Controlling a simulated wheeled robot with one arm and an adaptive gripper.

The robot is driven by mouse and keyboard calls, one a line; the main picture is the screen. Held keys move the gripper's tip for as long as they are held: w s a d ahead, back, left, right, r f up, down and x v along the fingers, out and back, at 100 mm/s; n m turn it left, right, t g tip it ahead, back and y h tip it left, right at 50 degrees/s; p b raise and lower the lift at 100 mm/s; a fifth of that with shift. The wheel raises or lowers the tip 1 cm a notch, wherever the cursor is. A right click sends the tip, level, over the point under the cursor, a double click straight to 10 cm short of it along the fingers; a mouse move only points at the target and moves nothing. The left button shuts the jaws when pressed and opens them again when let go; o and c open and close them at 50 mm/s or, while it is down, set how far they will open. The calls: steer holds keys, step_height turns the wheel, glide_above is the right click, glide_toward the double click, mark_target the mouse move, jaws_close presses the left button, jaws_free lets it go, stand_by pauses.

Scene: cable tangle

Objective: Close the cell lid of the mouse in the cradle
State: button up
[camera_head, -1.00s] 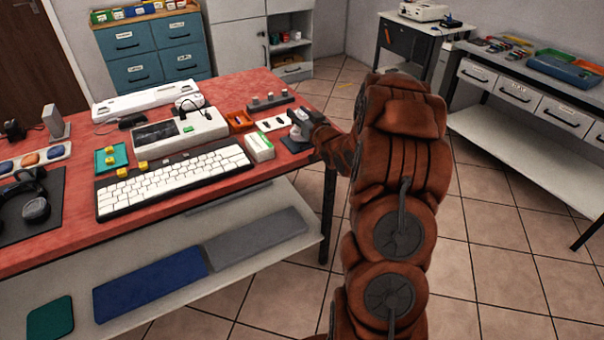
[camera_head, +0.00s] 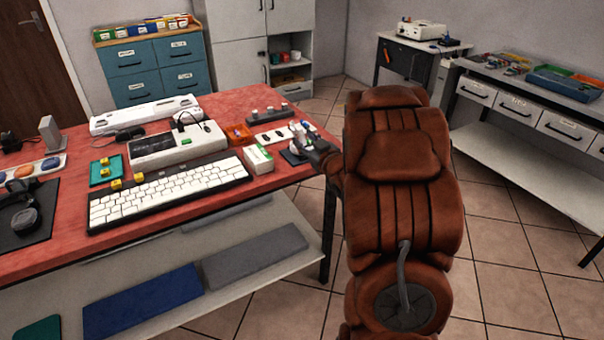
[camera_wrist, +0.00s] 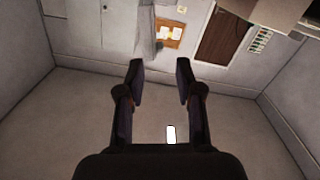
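My gripper (camera_head: 314,145) is at the right end of the red table, beside a small dark base and a whitish object (camera_head: 298,128), which look like the cradle and mouse. The gripper partly covers them, and they are too small for me to make out the cell lid or whether it is open. In the wrist view my gripper (camera_wrist: 159,68) has its two fingers spread apart with nothing between them. That view looks across to a wall and door, and shows neither mouse nor cradle.
A green-and-white box (camera_head: 257,159), an orange tray (camera_head: 238,135), a white strip (camera_head: 272,136) and a grey knobbed bar (camera_head: 273,114) stand close by. A keyboard (camera_head: 165,194) and a white device (camera_head: 178,145) lie further left.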

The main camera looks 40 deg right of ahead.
steer(key=s+a+r+m+g+h+p, duration=0.1)
steer(key=s+a+r+g+p, duration=0.3)
steer(key=s, duration=1.2)
steer(key=shift+a+r+m+g+p, duration=0.15)
steer(key=shift+a+m+g+p, duration=0.75)
steer(key=shift+a+g+p, duration=2.3)
steer(key=shift+a+g+b, duration=0.7)
steer(key=shift+a+b, duration=0.2)
steer(key=shift+a, duration=0.1)
